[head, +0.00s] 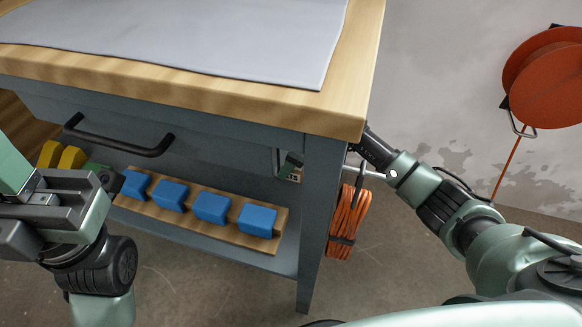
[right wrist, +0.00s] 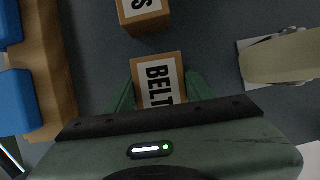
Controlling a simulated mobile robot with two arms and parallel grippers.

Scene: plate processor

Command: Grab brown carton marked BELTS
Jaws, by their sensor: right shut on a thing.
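The brown carton marked BELTS (right wrist: 158,68) is in the middle of the right wrist view, its white label partly covered by my gripper body. My right gripper (right wrist: 160,88) has a green finger on each side of the carton and is shut on it. In the head view only a small labelled part of the carton (head: 295,177) shows, behind the bench's leg; my right gripper is mostly hidden there under the bench top. My left gripper (head: 100,185) is at the left, in front of the bench; its finger gap cannot be made out.
A second carton (right wrist: 145,14) stands just beyond, its label cut off. A wooden board with several blue blocks (head: 212,208) lies on the lower shelf. The workbench top (head: 345,100) overhangs my right arm. An orange cable coil (head: 347,222) hangs by the right leg. A pale object (right wrist: 280,58) lies right.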

